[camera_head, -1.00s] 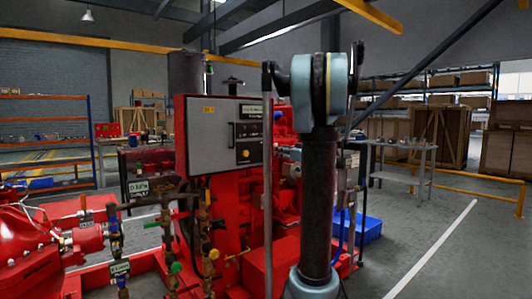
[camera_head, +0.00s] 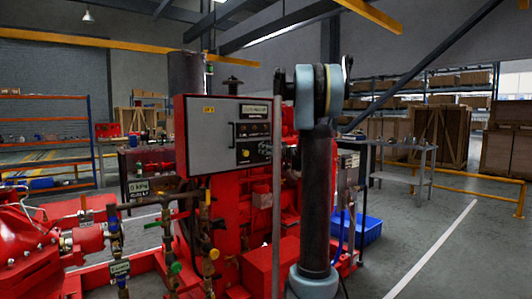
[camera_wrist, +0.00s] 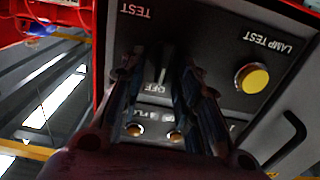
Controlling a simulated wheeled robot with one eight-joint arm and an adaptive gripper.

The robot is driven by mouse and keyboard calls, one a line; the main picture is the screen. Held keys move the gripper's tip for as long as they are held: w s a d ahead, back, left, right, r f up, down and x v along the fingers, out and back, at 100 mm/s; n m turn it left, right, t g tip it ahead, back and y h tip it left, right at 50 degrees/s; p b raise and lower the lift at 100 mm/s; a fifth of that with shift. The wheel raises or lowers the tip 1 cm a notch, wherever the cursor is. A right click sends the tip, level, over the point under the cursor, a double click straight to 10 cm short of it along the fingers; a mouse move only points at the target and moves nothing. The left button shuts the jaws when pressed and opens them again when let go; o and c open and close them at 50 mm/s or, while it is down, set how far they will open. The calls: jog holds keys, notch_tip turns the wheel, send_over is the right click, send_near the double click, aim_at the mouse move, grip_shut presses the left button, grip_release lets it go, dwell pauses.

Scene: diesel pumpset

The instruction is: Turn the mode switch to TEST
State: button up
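The mode switch (camera_wrist: 162,64) is a small dark handle on the grey control panel, upside down in the wrist view. A TEST label (camera_wrist: 137,11) is above it in that picture and an OFF label (camera_wrist: 156,87) is below it. My gripper (camera_wrist: 160,70) has its two dark fingers apart, one on each side of the switch in the picture. I cannot tell whether they touch it. In the head view the control panel (camera_head: 210,130) is the face of a red cabinet; my arm hides part of its right side and the switch cannot be made out.
A yellow LAMP TEST button (camera_wrist: 252,78) and a black handle (camera_wrist: 284,138) lie to the right of the switch in the wrist view. Red pump pipework (camera_head: 85,238) stands at the left. A metal table (camera_head: 405,170) and a yellow rail (camera_head: 480,178) are at the right.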

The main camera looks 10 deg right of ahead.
grip_shut()
jog(key=shift+d+m, duration=0.1)
jog(key=shift+m, duration=0.2)
jog(key=shift+w+d+f+m, duration=0.15)
jog(key=shift+d+f+m, duration=0.15)
jog(key=shift+m, duration=2.6)
jog(key=shift+w+d+f+m, duration=0.2)
jog(key=shift+d+f+m, duration=0.15)
jog(key=shift+m, duration=2.55)
jog(key=shift+w+d+f+m, duration=0.15)
jog(key=shift+d+f+m, duration=0.15)
jog(key=shift+m, duration=2.6)
